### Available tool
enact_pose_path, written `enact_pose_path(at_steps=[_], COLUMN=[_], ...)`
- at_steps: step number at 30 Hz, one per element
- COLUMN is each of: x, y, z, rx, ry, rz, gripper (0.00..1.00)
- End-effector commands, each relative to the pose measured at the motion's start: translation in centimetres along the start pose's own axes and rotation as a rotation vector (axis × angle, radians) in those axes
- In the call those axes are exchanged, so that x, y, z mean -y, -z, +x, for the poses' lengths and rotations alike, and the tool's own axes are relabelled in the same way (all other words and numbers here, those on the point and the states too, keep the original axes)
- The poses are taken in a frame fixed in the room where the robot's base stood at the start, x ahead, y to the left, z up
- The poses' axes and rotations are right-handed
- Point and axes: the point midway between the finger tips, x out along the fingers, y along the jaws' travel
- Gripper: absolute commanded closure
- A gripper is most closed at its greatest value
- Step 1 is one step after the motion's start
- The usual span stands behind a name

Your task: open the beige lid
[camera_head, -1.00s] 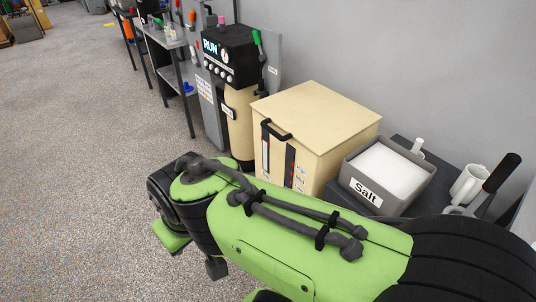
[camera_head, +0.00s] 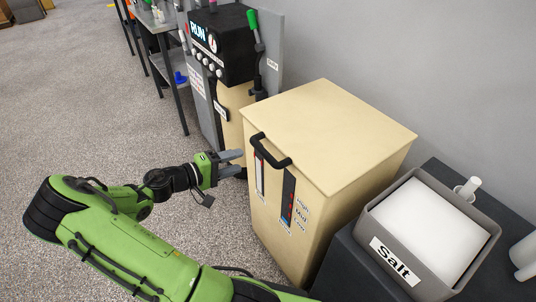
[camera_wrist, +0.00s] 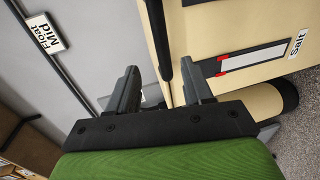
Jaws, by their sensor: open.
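The beige lid (camera_head: 330,125) lies flat and closed on top of a beige box (camera_head: 285,215). A black handle (camera_head: 268,151) is fixed at the lid's front left edge. My gripper (camera_head: 233,162) is open and empty, in front of the box and just left of the handle, apart from it. In the wrist view my gripper's two fingers (camera_wrist: 160,92) stand apart. A dark bar (camera_wrist: 158,40), apparently the handle, runs down toward the gap between them. The beige box front (camera_wrist: 230,30) is at the right of that view, with a gauge strip on it.
A grey tray labelled Salt (camera_head: 428,240) stands on a dark surface right of the box. A black and beige machine (camera_head: 222,50) with a green-tipped lever stands behind it on the left. The wall is behind. Open floor (camera_head: 90,110) lies to the left.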

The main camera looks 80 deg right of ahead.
Motion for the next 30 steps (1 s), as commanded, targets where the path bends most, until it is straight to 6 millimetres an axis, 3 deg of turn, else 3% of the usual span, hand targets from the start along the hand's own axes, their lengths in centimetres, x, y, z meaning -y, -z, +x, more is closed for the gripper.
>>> enact_pose_path(at_steps=[9,15,25,26,30], x=[0.3,0.3,0.1,0.1,0.1], y=[-0.2,-0.2,-0.1,-0.1,-0.1], z=[8.4,11.9,12.7,12.7,12.7], rx=[0.008,0.004,0.001,0.001,0.002], ry=[0.001,0.003,0.004,0.004,0.004], rz=[-0.001,-0.001,-0.001,-0.001,-0.001], gripper=[0.49,0.49,0.49,0.51,0.72])
